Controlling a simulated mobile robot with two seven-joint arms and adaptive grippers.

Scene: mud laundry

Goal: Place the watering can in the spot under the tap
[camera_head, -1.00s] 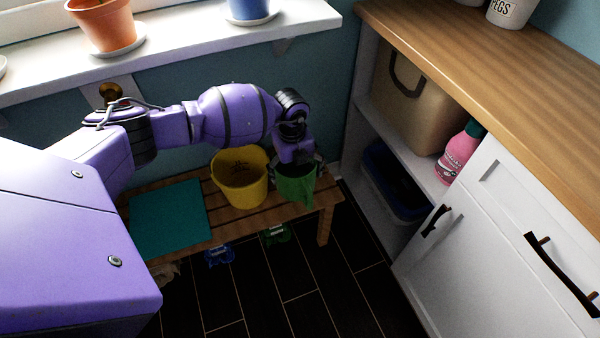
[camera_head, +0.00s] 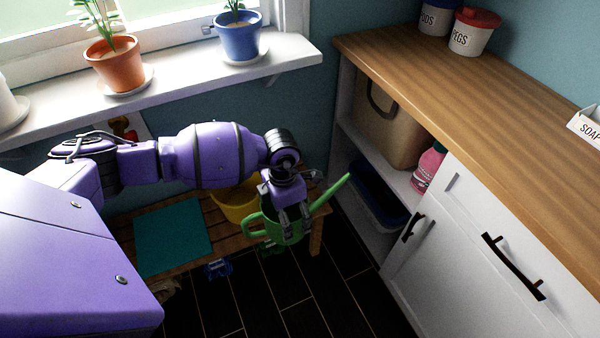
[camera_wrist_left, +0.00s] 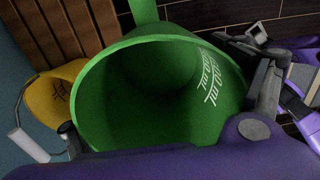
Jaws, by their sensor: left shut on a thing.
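The green watering can (camera_head: 286,234) hangs from my left gripper (camera_head: 293,214), with its spout pointing right and its handle to the left in the head view. The gripper is shut on the can near its rim. In the left wrist view the can's open mouth (camera_wrist_left: 165,95) fills the middle, between the fingers. The can shows in front of the slatted wooden bench (camera_head: 317,237). The tap (camera_head: 125,130) on the wall is partly hidden behind my left arm. A teal mat (camera_head: 172,236) lies on the bench, below the tap. My right gripper is out of view.
A yellow bucket (camera_head: 232,206) stands on the bench beside the can, partly hidden by my arm. A white cabinet (camera_head: 455,255) and open shelves stand at right. A windowsill (camera_head: 180,88) with potted plants runs above my arm.

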